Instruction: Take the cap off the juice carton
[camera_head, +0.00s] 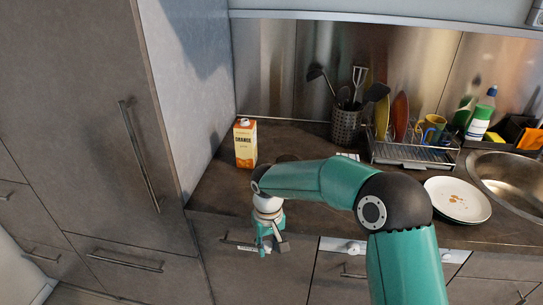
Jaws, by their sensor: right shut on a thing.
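The juice carton (245,145), orange and white with "ORANGE" on its front, stands upright on the dark counter against the tall grey cabinet side. A small pale spot on its top looks like the cap (245,121), but it is too small to be sure. My right gripper (270,246) hangs pointing down in front of the counter's front edge, below and apart from the carton. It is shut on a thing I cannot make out. It overlaps a drawer handle (236,244) in the picture; contact cannot be told. My left gripper is out of view.
A utensil holder (346,124), a dish rack (412,153) with plates and mugs, a white plate (457,200) and a sink (508,178) are to the right. The tall cabinet (90,110) bounds the left. Bare counter (215,187) lies in front of the carton.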

